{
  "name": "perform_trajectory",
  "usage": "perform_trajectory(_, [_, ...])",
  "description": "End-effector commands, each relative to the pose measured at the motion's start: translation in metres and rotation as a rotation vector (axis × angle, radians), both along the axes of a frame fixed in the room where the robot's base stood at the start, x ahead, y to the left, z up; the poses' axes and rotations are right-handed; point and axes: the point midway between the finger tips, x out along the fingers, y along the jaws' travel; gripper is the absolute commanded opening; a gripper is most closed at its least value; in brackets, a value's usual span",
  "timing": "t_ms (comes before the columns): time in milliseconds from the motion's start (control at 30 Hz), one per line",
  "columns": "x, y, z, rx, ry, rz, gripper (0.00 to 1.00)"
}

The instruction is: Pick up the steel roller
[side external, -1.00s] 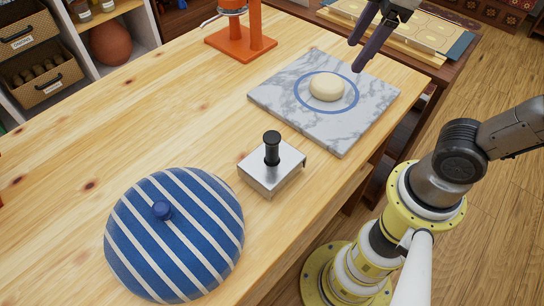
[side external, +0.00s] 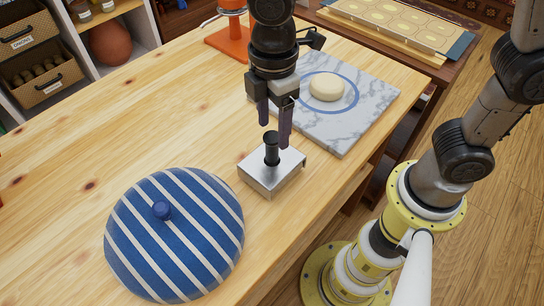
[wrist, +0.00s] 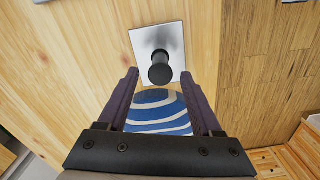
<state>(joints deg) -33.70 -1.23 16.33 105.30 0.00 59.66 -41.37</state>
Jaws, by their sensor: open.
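No roller shape shows in these views. The one steel tool is a square, box-like steel piece (side external: 262,176) with an upright black knobbed handle (side external: 271,150), standing on the wooden table. In the wrist view its steel plate (wrist: 146,42) and black handle (wrist: 160,70) lie just ahead of the fingertips. My gripper (side external: 274,128) points down close above the handle, fingers apart and empty. In the wrist view my gripper (wrist: 158,76) has the handle lined up between its two fingers. I cannot tell whether the fingertips reach down past the handle's top.
A blue-and-white striped dome (side external: 180,235) with a blue knob sits at the near left of the tool. A marble slab (side external: 345,135) with a pale dough ball (side external: 327,88) lies behind right. An orange stand (side external: 230,40) is at the back. The table's left middle is clear.

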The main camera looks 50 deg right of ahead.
Motion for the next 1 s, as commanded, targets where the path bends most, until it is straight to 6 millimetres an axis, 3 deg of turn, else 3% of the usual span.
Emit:
perform_trajectory(267, [-0.001, 0.000, -0.021, -0.002, 0.001, -0.001, 0.67])
perform_trajectory(600, [-0.001, 0.002, -0.064, -0.001, 0.001, -0.001, 0.67])
perform_trajectory(867, [0.000, 0.003, -0.067, 0.001, -0.001, -0.001, 0.67])
perform_trajectory(900, [0.000, 0.003, -0.067, 0.001, -0.001, -0.001, 0.65])
perform_trajectory(1000, [0.000, 0.003, -0.067, 0.001, -0.001, -0.001, 0.47])
